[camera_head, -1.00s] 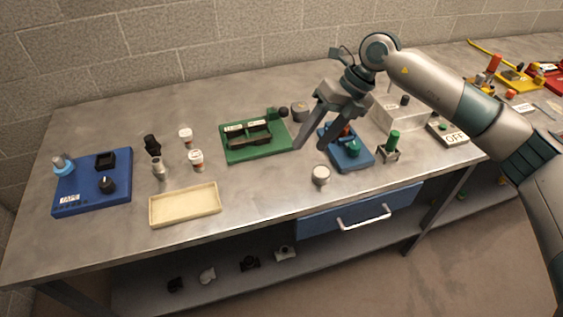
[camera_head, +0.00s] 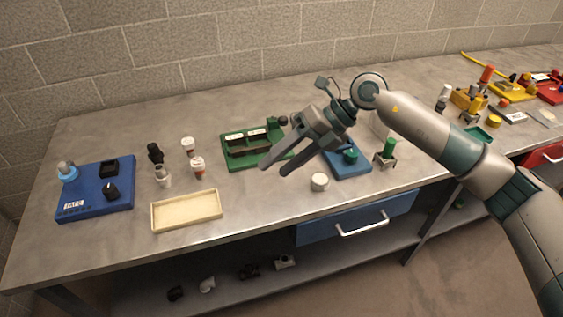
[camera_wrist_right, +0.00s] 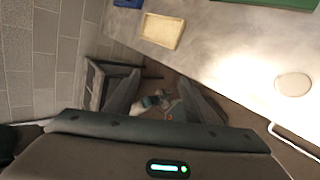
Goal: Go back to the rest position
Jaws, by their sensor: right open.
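My right gripper (camera_head: 274,168) is open and empty in the head view. It hangs above the workbench (camera_head: 110,130), with its fingers pointing left and down in front of the green tray (camera_head: 232,161). In the right wrist view its two fingers (camera_wrist_right: 155,100) are spread apart with nothing held between them. My right arm comes in from the right side and hides part of the bench's right half. My left gripper does not show in either view.
A blue base (camera_head: 124,200) and a cream tray (camera_head: 187,225) lie at the left. A round white lid (camera_head: 319,182) and a blue base (camera_head: 352,170) lie near the gripper. A blue drawer (camera_head: 330,225) is below.

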